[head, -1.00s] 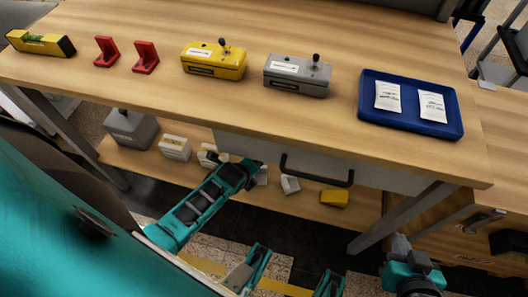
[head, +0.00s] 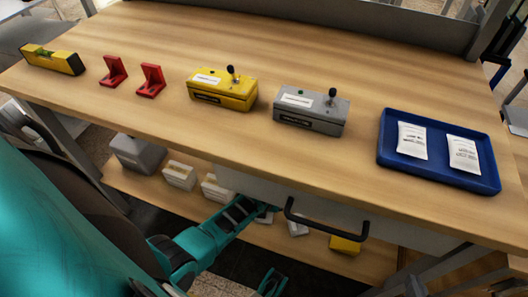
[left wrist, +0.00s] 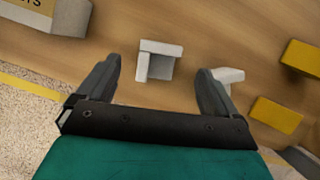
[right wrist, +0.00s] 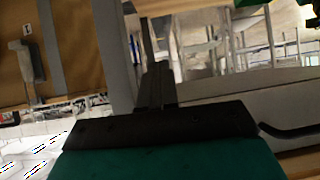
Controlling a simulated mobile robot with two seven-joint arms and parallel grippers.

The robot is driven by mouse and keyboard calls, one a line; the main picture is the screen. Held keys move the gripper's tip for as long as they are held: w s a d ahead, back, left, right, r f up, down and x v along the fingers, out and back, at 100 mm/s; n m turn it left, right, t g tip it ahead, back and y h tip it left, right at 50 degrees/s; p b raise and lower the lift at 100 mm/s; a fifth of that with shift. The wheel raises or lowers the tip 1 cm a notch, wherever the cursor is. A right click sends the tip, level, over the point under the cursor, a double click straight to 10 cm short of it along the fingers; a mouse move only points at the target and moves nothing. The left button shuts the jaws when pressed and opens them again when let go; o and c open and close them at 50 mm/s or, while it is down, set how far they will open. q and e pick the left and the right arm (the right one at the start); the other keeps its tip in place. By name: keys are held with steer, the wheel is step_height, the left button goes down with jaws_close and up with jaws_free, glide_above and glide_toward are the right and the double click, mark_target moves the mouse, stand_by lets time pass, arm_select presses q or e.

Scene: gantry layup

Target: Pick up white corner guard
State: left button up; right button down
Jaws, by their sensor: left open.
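A white corner guard (left wrist: 144,66) lies on the lower shelf, an L-shaped block seen in the left wrist view between and beyond my left fingertips. A second white corner guard (left wrist: 232,76) is partly hidden behind my right-hand finger there. My left gripper (left wrist: 158,66) is open and empty, with its fingers on either side of the first guard; I cannot tell the height left. In the head view the guards (head: 265,217) and (head: 298,227) show small beneath the drawer, near my left arm's end. My right gripper (right wrist: 155,70) is shut and empty, away from the shelf.
The lower shelf (head: 325,255) also holds a yellow block (head: 345,245), white blocks (head: 180,176) and a grey box (head: 136,154). The tabletop above carries a blue tray (head: 440,178), yellow and grey boxes and red brackets. A drawer handle (head: 325,227) juts out over the shelf.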

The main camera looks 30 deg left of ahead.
arm_select(q)
steer(key=b+x, duration=0.3)
steer(key=x, duration=0.1)
steer(key=shift+f+b, duration=0.3)
steer(key=shift+f, duration=0.1)
steer(key=shift+b+x, duration=0.7)
steer(key=shift+x, duration=0.2)
steer(key=shift+w+f+b, duration=0.2)
steer(key=shift+f+b, duration=0.1)
steer(key=shift+f, duration=0.05)
arm_select(e)
steer(key=f, duration=0.1)
steer(key=a+f, duration=0.1)
steer(key=f, duration=0.1)
steer(key=shift+w+a, duration=0.25)
steer(key=shift+w, duration=0.1)
steer(key=shift+r+y, duration=0.1)
steer(key=shift+y, duration=0.2)
arm_select(q)
steer(key=c, duration=1)
arm_select(e)
steer(key=shift+d+f, duration=0.15)
steer(key=shift+f, duration=0.05)
